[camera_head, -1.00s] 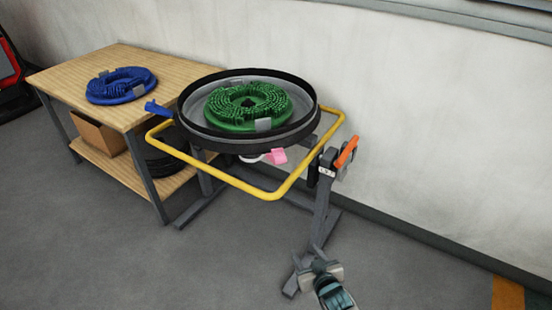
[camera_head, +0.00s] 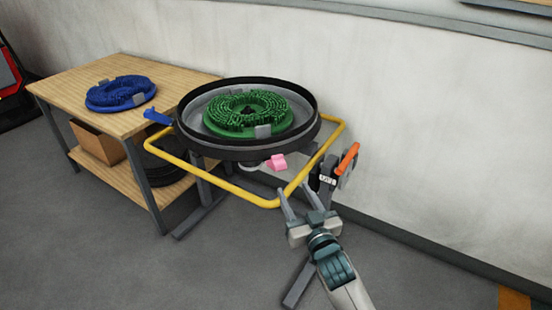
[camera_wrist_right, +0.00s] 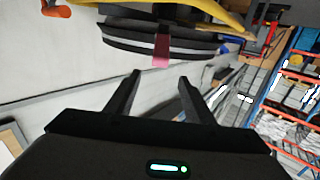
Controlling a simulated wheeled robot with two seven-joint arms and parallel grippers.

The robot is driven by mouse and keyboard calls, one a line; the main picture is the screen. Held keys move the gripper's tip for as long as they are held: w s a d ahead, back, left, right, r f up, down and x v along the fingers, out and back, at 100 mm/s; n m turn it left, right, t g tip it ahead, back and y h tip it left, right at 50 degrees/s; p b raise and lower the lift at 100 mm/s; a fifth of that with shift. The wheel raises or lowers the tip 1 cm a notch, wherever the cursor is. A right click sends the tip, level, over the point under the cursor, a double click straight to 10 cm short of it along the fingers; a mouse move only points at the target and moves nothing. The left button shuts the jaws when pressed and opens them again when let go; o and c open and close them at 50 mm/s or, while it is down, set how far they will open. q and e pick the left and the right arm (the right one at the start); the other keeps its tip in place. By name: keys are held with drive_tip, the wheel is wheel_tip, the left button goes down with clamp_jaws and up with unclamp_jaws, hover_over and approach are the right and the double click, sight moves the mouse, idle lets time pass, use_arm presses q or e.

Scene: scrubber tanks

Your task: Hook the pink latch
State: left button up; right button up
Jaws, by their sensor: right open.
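The pink latch (camera_head: 277,162) sits at the lower front rim of the round black tank (camera_head: 230,150), just inside the yellow tube frame. In the right wrist view the pink latch (camera_wrist_right: 161,49) hangs at the tank's edge, beyond and between the fingers. My right gripper (camera_head: 303,194) is open and empty, below and to the right of the latch and apart from it. Its two spread fingers also show in the right wrist view (camera_wrist_right: 160,85). Whether the latch is hooked cannot be told. My left gripper is not in view.
The yellow tube frame (camera_head: 250,198) runs between my right gripper and the tank. An orange lever (camera_head: 347,157) stands just right of the frame. A green brush disc (camera_head: 248,111) lies in the tank. A wooden table (camera_head: 180,72) with a blue disc stands left. The floor in front is clear.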

sight(278, 162)
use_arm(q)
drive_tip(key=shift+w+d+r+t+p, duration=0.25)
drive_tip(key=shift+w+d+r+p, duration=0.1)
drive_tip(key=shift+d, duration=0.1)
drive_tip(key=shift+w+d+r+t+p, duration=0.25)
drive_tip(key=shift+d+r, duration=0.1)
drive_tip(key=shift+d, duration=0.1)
use_arm(e)
drive_tip(key=x, duration=1.7)
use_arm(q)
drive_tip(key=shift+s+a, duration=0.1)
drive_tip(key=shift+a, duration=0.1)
use_arm(e)
drive_tip(key=shift+c, duration=0.2)
clamp_jaws()
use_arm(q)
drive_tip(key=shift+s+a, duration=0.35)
